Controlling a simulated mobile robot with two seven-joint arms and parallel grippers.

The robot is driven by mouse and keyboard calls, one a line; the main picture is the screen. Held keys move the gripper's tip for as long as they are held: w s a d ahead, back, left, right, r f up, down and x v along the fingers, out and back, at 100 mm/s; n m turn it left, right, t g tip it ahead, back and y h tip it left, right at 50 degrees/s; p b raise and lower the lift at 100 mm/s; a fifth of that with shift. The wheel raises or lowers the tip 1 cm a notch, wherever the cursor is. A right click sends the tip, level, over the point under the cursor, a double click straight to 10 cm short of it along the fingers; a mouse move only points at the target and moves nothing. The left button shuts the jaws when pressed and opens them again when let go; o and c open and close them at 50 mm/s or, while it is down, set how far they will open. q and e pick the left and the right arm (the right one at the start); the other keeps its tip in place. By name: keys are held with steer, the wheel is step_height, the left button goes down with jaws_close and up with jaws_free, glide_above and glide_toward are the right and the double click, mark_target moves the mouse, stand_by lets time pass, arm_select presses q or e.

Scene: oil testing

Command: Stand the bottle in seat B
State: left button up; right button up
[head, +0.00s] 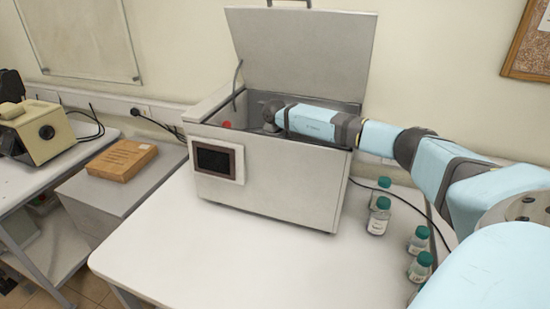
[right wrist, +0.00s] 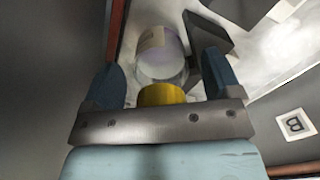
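The bottle (right wrist: 160,55) has clear glass, a pale label and a yellow cap (right wrist: 162,94). In the right wrist view it lies between the fingers of my right gripper (right wrist: 162,82), cap toward the palm. The fingers are apart, with a gap showing on each side of the cap. A white label marked B (right wrist: 295,125) is on a dark surface to the right of the gripper. The seat itself is not clearly visible. In the head view my right arm reaches into the open grey machine (head: 270,185), whose wall hides the bottle and fingers. My left gripper is out of view.
The machine's lid (head: 300,50) stands raised behind my arm. Several green-capped bottles (head: 379,216) stand on the white table (head: 250,265) at its right side. The table front is clear. A brown box (head: 122,160) lies on the grey cabinet at left.

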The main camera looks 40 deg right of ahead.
steer(key=shift+r, duration=0.6)
step_height(320, 180, up, 10)
steer(key=b, duration=0.3)
steer(key=shift+f, duration=0.2)
steer(key=shift+r, duration=0.8)
